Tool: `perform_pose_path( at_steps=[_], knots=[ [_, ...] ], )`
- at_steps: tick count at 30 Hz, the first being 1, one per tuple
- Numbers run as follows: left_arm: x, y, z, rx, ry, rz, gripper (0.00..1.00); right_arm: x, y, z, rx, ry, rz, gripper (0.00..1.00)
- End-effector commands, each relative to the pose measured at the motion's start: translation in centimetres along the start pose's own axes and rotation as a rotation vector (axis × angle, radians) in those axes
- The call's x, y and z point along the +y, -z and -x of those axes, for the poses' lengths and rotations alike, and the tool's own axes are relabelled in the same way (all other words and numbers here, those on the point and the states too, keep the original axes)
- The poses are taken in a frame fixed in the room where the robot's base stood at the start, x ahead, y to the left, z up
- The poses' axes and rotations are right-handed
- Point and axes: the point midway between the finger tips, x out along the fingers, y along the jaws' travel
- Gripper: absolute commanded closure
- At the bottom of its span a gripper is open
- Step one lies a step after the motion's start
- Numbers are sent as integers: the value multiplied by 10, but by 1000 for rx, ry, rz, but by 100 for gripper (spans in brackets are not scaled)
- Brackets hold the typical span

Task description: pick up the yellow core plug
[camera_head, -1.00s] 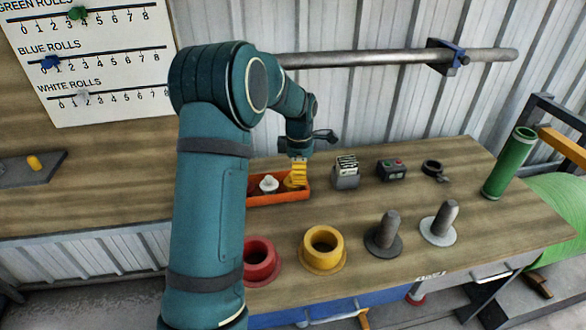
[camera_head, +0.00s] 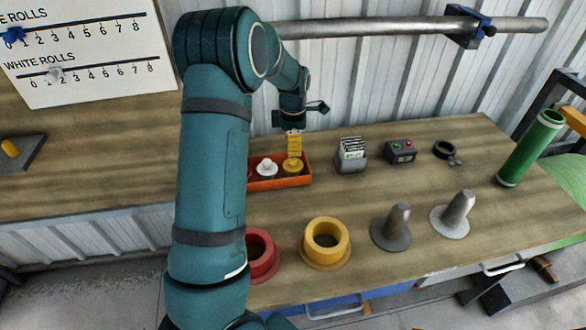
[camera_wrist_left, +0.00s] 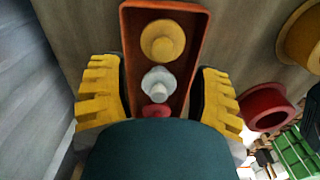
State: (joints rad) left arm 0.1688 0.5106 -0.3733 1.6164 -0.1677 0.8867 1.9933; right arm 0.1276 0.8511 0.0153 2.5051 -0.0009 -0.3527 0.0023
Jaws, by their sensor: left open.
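The yellow core plug (camera_head: 292,166) stands at the right end of an orange tray (camera_head: 262,186) on the bench; in the left wrist view it is at the tray's far end (camera_wrist_left: 162,40). A white plug (camera_head: 267,169) sits beside it. In the wrist view a red plug (camera_wrist_left: 155,110) is partly hidden by my gripper body. My left gripper (camera_head: 293,145) points down over the tray, close above the yellow plug. In the wrist view (camera_wrist_left: 160,75) its yellow fingers are spread wide, one on each side of the tray, with nothing between them held. My right gripper is not in view.
A large yellow flanged ring (camera_head: 326,243) and a red one (camera_head: 261,255) stand in front of the tray. Two grey cones (camera_head: 392,228) are to their right. A card holder (camera_head: 351,155) and a button box (camera_head: 401,151) stand right of the tray. A green tube (camera_head: 530,150) is far right.

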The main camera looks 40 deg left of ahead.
Motion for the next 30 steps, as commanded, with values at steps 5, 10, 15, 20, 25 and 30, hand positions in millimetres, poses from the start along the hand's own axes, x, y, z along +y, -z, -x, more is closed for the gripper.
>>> perform_pose_path(
  at_steps=[5,10,15,20,25,30],
  knots=[
    [0,0,-12,0,0,0,37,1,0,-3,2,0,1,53],
    [-2,0,-24,0,0,-1,37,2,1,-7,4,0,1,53],
    [-5,1,-50,0,1,0,37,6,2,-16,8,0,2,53],
    [-4,0,-65,0,0,0,37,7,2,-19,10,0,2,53],
    [-4,0,-64,-1,-1,-1,37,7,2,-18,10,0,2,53],
    [-4,0,-64,-1,-1,-1,77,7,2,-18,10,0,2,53]
  ],
)
